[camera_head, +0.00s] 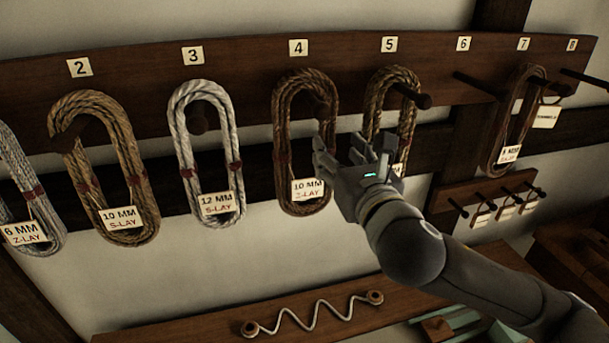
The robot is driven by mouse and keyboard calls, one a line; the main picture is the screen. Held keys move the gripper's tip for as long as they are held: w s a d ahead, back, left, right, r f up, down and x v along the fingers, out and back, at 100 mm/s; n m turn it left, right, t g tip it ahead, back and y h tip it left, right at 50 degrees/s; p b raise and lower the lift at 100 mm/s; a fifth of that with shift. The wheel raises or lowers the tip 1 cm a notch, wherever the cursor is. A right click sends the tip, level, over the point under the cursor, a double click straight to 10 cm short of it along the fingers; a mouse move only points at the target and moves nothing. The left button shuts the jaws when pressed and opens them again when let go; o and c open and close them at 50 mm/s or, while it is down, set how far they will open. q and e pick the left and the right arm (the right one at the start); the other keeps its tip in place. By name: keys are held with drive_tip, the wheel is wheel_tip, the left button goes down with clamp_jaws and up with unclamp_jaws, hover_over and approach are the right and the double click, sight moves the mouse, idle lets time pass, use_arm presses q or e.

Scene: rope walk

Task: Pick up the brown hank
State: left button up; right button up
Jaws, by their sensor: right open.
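Several brown hanks hang on pegs of a dark wooden rail. One brown hank (333,95) hangs under number 4, with red ties and a "10 MM" tag. Another brown hank (371,104) hangs under number 5, its lower part and tag partly hidden by my gripper. A darker brown hank (497,136) hangs under number 7. My right gripper (343,147) is open and empty, with its fingers between the hanks under 4 and 5. Whether it touches either cannot be told. My left gripper is not in view.
A tan hank (68,146) and a white hank (183,131) hang at left, with a grey hank (22,170) at the edge. The peg under 6 (474,85) is bare. Small tags (482,218) hang on a lower rack. A shelf (190,333) with a zigzag rope runs below.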

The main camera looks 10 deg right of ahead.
sight(329, 146)
drive_tip(key=shift+w, duration=0.35)
drive_tip(key=shift+w+a+r, duration=0.1)
drive_tip(key=shift+w, duration=0.15)
drive_tip(key=w, duration=0.1)
drive_tip(key=w+p, duration=0.2)
drive_tip(key=w, duration=0.1)
drive_tip(key=shift+a, duration=0.3)
drive_tip(key=shift+w+f, duration=0.25)
drive_tip(key=shift+w, duration=0.05)
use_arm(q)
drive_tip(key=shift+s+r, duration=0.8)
use_arm(e)
drive_tip(key=shift+s, duration=0.1)
clamp_jaws()
